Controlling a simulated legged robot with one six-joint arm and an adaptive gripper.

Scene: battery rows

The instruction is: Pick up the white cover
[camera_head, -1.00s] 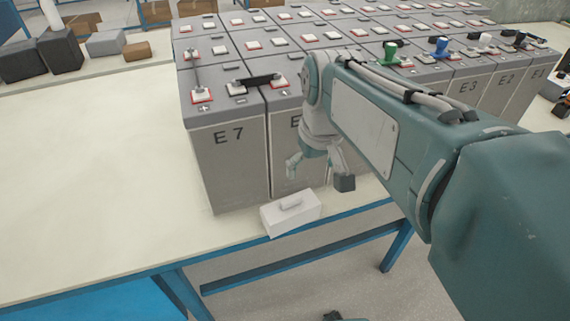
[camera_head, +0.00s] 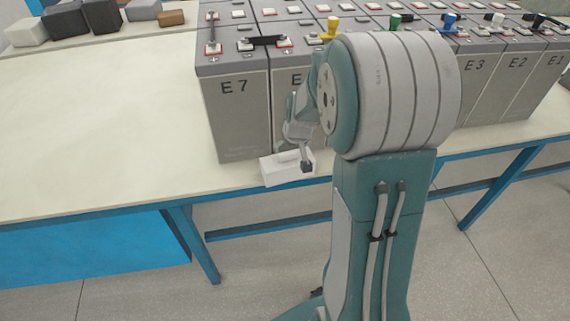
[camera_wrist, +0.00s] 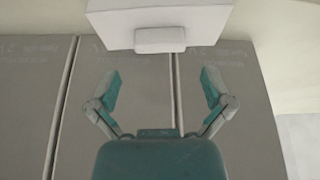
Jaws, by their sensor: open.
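The white cover (camera_head: 284,168) is a small box-like piece lying at the front edge of the table, in front of the battery marked E7 and its neighbour. In the wrist view the white cover (camera_wrist: 160,20) is at the top, with its raised handle (camera_wrist: 160,40) facing the gripper. My gripper (camera_head: 297,155) is just above and beside the cover in the head view, partly hidden by my arm. In the wrist view my gripper (camera_wrist: 158,90) has its two fingers spread apart, with nothing between them. The handle lies beyond the fingertips.
Battery E7 (camera_head: 236,118) stands close behind the cover, in rows of grey batteries with coloured terminal caps. The table (camera_head: 110,130) is bare to the left. Dark and grey blocks (camera_head: 65,20) stand at the back left. The blue table frame (camera_head: 270,224) is below.

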